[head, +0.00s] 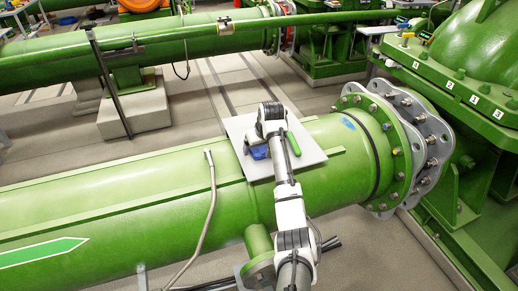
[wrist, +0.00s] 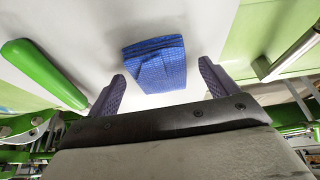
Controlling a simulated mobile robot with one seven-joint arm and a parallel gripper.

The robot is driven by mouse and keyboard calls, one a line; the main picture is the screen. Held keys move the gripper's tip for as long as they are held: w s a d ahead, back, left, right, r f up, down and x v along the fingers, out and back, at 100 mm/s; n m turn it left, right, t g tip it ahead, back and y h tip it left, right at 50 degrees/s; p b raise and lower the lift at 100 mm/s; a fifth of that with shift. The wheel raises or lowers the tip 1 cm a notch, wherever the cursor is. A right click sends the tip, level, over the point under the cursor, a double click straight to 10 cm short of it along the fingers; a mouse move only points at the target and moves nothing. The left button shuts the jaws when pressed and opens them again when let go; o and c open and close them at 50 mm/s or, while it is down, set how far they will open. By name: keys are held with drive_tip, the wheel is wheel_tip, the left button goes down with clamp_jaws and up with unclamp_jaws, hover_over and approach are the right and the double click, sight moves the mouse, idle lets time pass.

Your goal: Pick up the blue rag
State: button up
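The blue rag (wrist: 156,65) is a folded, textured cloth lying on a flat light-grey plate (wrist: 212,20). In the wrist view it lies just ahead of my gripper (wrist: 161,88), roughly centred between the two fingertips. The fingers are wide apart with nothing between them, so my gripper is open. In the head view the rag (head: 259,152) shows as a small blue patch on the left part of the plate (head: 310,156), partly hidden by my arm. The gripper's fingers are hidden there.
A green-handled object (wrist: 42,72) lies on the plate left of the rag; it also shows in the head view (head: 294,144). The plate sits on a large green pipe (head: 110,195) with a bolted flange (head: 385,140). A bent grey tube (head: 211,195) rises left of my arm.

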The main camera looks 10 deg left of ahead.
sight(260, 149)
drive_tip(key=c, duration=0.9)
drive_tip(key=shift+r, duration=0.1)
wheel_tip(260, 149, up, 20)
drive_tip(key=b, duration=0.3)
drive_tip(key=shift+b, duration=0.4)
drive_tip(key=shift+o, duration=1)
drive_tip(key=shift+c, duration=0.8)
